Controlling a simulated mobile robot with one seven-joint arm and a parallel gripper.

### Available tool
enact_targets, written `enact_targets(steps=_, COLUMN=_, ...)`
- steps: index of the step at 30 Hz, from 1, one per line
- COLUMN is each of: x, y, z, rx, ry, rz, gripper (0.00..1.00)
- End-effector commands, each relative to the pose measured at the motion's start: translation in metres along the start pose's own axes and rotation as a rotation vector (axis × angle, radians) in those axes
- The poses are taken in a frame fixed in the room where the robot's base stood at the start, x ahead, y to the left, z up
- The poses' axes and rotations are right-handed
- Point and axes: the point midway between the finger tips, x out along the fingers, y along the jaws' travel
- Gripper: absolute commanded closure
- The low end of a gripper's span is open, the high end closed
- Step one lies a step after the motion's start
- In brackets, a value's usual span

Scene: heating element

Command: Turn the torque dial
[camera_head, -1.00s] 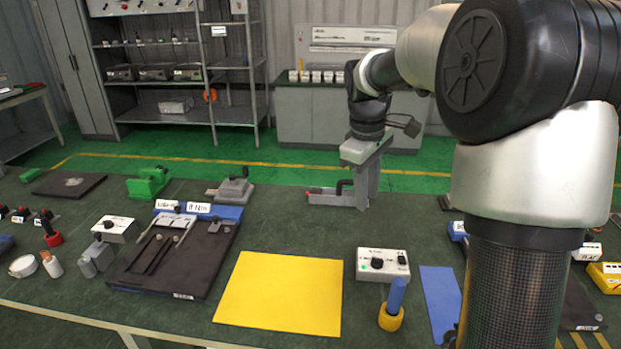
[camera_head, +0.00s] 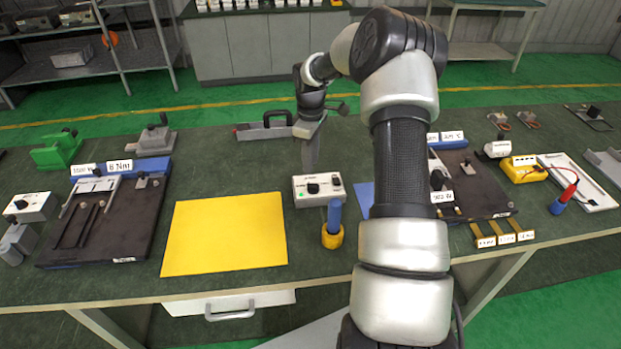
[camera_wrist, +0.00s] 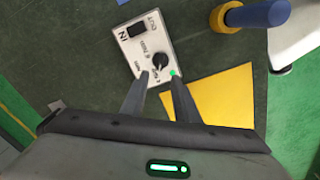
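The torque dial (camera_head: 313,188) is a black knob on a white box (camera_head: 336,184) on the green table. In the wrist view the dial (camera_wrist: 160,61) sits near the box's end, beside a small green light; a black IN/OUT switch (camera_wrist: 137,29) is at the other end of the white box (camera_wrist: 150,43). My gripper (camera_head: 310,163) is just behind and above the box, pointing down. In the wrist view my gripper (camera_wrist: 159,80) shows two separated fingers with nothing between them, tips just short of the dial. The exact height gap is unclear.
A blue-handled tool (camera_head: 334,212) stands in a yellow ring holder (camera_head: 332,237) close in front of the box. A yellow mat (camera_head: 225,235) lies to the left. Dark boards (camera_head: 130,215) with fixtures lie farther left, and another (camera_head: 480,190) lies right.

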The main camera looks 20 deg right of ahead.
Motion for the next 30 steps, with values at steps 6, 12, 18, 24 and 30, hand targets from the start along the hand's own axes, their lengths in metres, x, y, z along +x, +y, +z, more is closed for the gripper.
enact_targets(steps=6, x=0.046, y=-0.001, z=0.0, rx=0.0, ry=-0.001, rz=-0.004, gripper=0.72)
enact_targets(steps=12, x=0.071, y=0.0, z=0.0, rx=0.002, ry=0.0, rz=-0.001, gripper=0.72)
enact_targets(steps=18, x=0.079, y=0.0, z=0.0, rx=0.001, ry=0.0, rz=0.0, gripper=0.72)
enact_targets(steps=24, x=0.079, y=0.0, z=0.0, rx=0.001, ry=0.0, rz=0.0, gripper=0.72)
enact_targets(steps=30, x=0.079, y=0.0, z=0.0, rx=0.001, ry=0.0, rz=0.0, gripper=1.0)
